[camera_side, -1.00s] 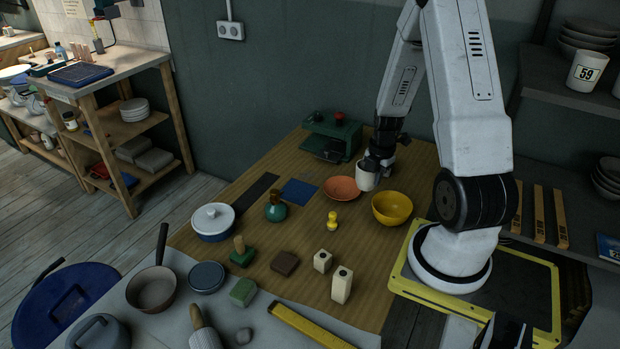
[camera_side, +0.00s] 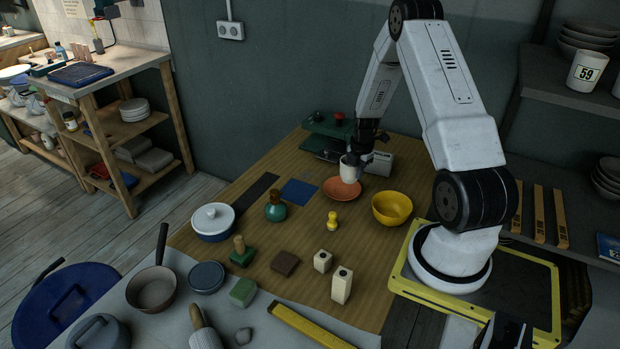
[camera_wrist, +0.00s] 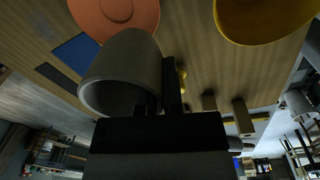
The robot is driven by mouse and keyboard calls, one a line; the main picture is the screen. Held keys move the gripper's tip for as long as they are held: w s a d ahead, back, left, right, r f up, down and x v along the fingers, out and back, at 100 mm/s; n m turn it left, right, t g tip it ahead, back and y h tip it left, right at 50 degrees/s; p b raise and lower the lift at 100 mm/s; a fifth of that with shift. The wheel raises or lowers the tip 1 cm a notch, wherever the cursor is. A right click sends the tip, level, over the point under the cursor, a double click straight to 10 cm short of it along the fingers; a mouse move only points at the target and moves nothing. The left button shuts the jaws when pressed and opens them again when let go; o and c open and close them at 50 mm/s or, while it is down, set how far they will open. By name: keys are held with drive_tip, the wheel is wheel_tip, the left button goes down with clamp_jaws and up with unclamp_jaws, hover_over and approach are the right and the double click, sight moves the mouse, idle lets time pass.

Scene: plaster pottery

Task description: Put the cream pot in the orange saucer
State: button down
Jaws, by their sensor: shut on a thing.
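The cream pot (camera_side: 349,170) is held upright in my gripper (camera_side: 359,160), which is shut on its wall. In the side view the pot's base overlaps the far edge of the orange saucer (camera_side: 341,190). The saucer looks empty and flat on the table. In the wrist view the pot (camera_wrist: 126,70) hangs in front of the saucer's edge (camera_wrist: 115,15), beside the dark finger of my gripper (camera_wrist: 160,95). The exact height of the pot above the saucer is hard to tell.
A yellow bowl (camera_side: 392,208) stands just right of the saucer. A yellow pawn-like piece (camera_side: 332,220) is in front. A green machine (camera_side: 328,135) and a pale grey box (camera_side: 379,163) are behind. A blue square (camera_side: 298,192) lies to the left.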

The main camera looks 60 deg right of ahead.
sight(350, 176)
drive_tip(key=shift+w+d+f, duration=0.4)
drive_tip(key=shift+w+f, duration=0.1)
drive_tip(key=shift+f, duration=0.25)
drive_tip(key=shift+w+d+f, duration=0.4)
drive_tip(key=shift+w+f, duration=0.05)
drive_tip(key=shift+f, duration=0.35)
drive_tip(key=shift+w+d+f, duration=0.4)
drive_tip(key=shift+w+f, duration=0.1)
drive_tip(key=shift+f, duration=0.25)
drive_tip(key=shift+d+f, duration=0.1)
drive_tip(key=shift+w+f, duration=0.15)
drive_tip(key=shift+f, duration=0.05)
drive_tip(key=shift+d+f, duration=0.15)
drive_tip(key=shift+f, duration=1.35)
drive_tip(key=shift+f, duration=0.1)
drive_tip(key=c, duration=0.8)
unclamp_jaws()
drive_tip(key=shift+s+r, duration=0.15)
drive_tip(key=shift+r, duration=2.9)
drive_tip(key=shift+s+r, duration=0.1)
drive_tip(key=shift+r, duration=2.95)
